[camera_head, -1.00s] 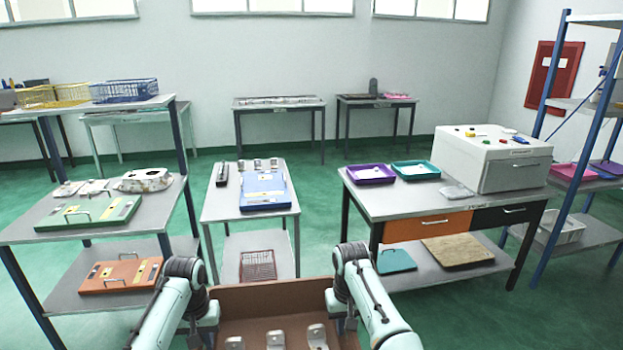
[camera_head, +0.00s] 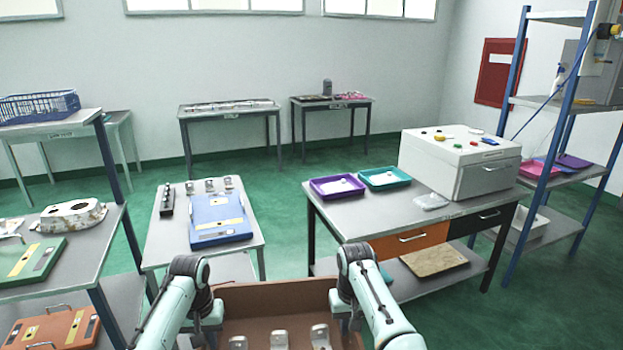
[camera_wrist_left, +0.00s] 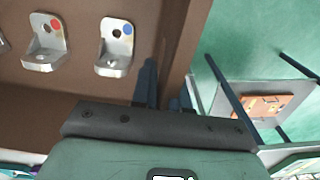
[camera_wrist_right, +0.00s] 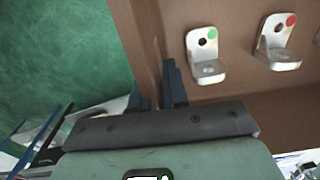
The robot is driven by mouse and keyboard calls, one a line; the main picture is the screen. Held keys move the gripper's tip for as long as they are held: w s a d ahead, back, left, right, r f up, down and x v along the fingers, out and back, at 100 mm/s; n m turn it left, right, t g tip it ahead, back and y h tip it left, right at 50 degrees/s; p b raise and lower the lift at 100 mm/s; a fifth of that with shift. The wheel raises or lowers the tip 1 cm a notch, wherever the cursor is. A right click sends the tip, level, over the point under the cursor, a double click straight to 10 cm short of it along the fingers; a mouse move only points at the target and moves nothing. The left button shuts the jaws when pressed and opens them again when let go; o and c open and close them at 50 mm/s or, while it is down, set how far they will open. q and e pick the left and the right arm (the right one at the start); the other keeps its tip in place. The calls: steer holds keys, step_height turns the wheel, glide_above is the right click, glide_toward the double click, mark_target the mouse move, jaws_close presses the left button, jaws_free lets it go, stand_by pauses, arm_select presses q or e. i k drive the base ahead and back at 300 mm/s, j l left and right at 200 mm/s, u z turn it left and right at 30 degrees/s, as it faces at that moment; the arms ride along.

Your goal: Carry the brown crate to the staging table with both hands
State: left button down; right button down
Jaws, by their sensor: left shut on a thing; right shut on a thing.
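The brown crate (camera_head: 268,299) is at the bottom middle of the head view, held in front of me between my two arms. Several metal brackets (camera_head: 278,340) stand inside it; in the wrist views they carry red, blue and green dots. My left gripper (camera_wrist_left: 168,90) is shut on the crate's wall (camera_wrist_left: 185,45), one finger inside and one outside. My right gripper (camera_wrist_right: 155,88) is shut on the opposite wall (camera_wrist_right: 145,40) in the same way. In the head view the fingertips are hidden by my wrists. Which table is the staging table is not marked.
A table with a blue plate (camera_head: 219,219) stands ahead left. A workbench (camera_head: 357,220) with purple and teal trays and a white box (camera_head: 460,160) stands ahead right. A left table (camera_head: 88,232) holds a green plate. Green floor (camera_head: 285,205) is open between the ahead tables.

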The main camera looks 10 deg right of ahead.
mark_target(378, 212)
steer(key=i+z, duration=0.3)
steer(key=i+j+z, duration=0.1)
steer(key=i+z, duration=1.3)
steer(key=i+l+u, duration=0.1)
steer(key=i, duration=0.25)
steer(key=i+l+u, duration=0.15)
steer(key=i, duration=0.25)
steer(key=i+l+u, duration=0.15)
steer(key=u, duration=0.2)
steer(key=i+l+u, duration=0.15)
steer(key=u, duration=0.15)
steer(key=i+l+u, duration=0.1)
steer(key=u, duration=0.3)
steer(key=i+l+u, duration=0.2)
steer(key=u, duration=0.2)
steer(key=i+l+u, duration=0.25)
steer(key=u, duration=0.15)
